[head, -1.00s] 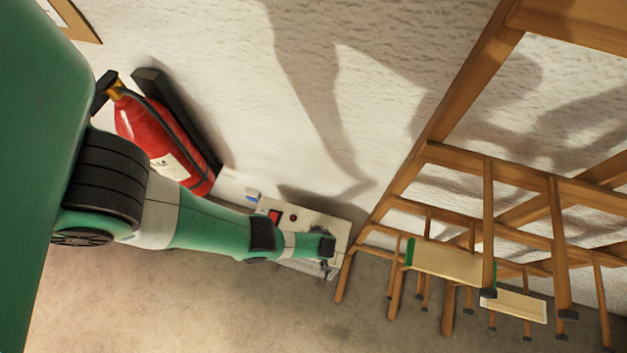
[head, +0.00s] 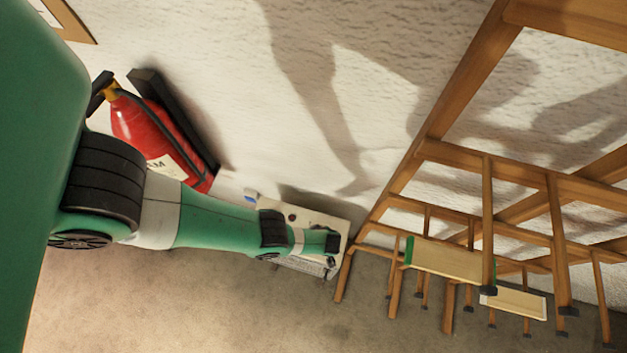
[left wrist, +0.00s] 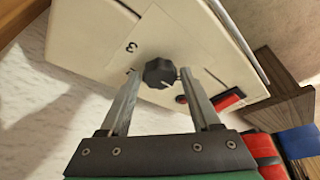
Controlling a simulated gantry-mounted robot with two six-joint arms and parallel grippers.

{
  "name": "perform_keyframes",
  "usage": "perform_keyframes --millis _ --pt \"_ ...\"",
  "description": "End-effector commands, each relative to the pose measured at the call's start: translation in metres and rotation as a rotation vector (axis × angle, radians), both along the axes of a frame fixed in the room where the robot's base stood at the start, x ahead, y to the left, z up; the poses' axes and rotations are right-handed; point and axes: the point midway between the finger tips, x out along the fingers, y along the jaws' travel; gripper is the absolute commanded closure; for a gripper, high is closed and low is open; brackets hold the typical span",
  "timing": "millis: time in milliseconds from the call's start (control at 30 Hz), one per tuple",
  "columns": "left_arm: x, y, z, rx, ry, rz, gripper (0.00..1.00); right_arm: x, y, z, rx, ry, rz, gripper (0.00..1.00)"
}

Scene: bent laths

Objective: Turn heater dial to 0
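The heater (head: 325,224) is a pale box low against the wall, partly covered by my left arm in the head view. In the left wrist view its cream panel (left wrist: 95,35) carries a dark, faceted dial (left wrist: 160,73) with a small pale mark toward its lower right. A digit 3 shows on the panel left of the dial; another marking is mostly hidden by a finger. My left gripper (left wrist: 160,76) is open, with one fingertip on each side of the dial and a small gap visible at each side. My right gripper is not in view.
A red switch (left wrist: 228,99) sits right of the dial on the panel. A red fire extinguisher (head: 150,135) hangs on the wall left of the heater. Wooden stools or chairs (head: 487,200) stand close on the right. The floor (head: 200,310) in front is clear.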

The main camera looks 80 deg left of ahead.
Motion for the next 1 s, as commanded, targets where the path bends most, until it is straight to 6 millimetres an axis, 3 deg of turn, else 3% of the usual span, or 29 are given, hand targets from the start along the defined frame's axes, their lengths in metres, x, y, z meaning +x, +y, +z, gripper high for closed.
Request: perform_keyframes --millis 100,433,800,1000 --pt "0.000 0.000 0.000 0.001 0.000 -0.001 0.19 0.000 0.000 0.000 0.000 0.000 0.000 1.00" --pt "0.001 -0.001 0.007 0.001 0.001 -0.003 0.19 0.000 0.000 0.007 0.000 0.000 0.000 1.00" --pt "0.010 -0.028 0.083 0.001 0.001 -0.006 0.19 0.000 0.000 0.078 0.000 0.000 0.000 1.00" --pt "0.014 -0.040 0.107 0.001 0.001 -0.004 0.19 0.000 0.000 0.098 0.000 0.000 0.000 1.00"
